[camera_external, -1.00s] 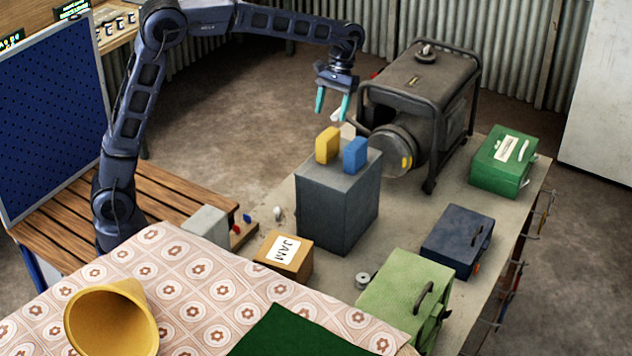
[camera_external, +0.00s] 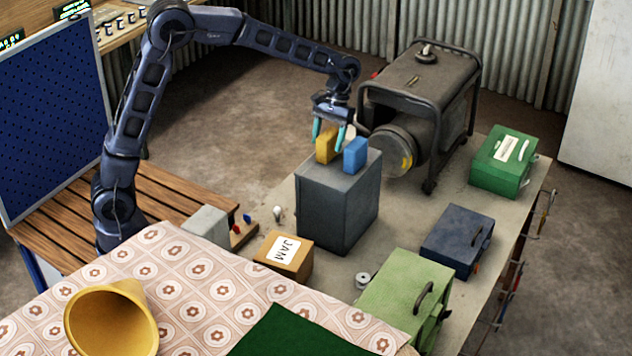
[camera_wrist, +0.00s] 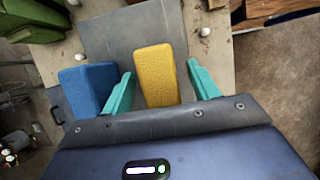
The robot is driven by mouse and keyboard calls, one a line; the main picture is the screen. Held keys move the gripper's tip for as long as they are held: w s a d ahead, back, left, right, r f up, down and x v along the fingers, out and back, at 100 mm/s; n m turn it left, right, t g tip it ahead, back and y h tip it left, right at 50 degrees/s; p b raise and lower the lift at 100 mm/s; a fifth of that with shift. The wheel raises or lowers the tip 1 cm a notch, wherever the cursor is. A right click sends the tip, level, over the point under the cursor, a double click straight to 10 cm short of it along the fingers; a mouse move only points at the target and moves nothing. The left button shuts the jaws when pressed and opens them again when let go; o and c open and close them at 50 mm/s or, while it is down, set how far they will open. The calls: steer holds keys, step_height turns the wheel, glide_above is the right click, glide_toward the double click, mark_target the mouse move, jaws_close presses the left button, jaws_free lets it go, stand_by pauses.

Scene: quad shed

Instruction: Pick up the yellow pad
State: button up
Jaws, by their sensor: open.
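The yellow pad (camera_external: 326,146) stands upright on top of a dark grey box (camera_external: 335,205), beside a blue pad (camera_external: 355,155). My gripper (camera_external: 329,138) is open just above the grey box, its teal fingers at the yellow pad. In the wrist view the yellow pad (camera_wrist: 157,75) lies between the two fingers (camera_wrist: 161,85), with a gap at each side. The blue pad (camera_wrist: 87,88) is just outside the left finger there. The external view does not show clearly how far down the fingers reach around the pad.
A dark generator (camera_external: 420,90) stands close behind the grey box. A jam box (camera_external: 284,256), a navy case (camera_external: 457,240), a light green case (camera_external: 405,300) and a green box (camera_external: 503,162) stand on the bench. The patterned cloth (camera_external: 200,290) holds a yellow cone (camera_external: 112,318).

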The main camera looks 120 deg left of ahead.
steer(key=shift+x, duration=0.75)
steer(key=shift+c, duration=0.2)
steer(key=c, duration=1)
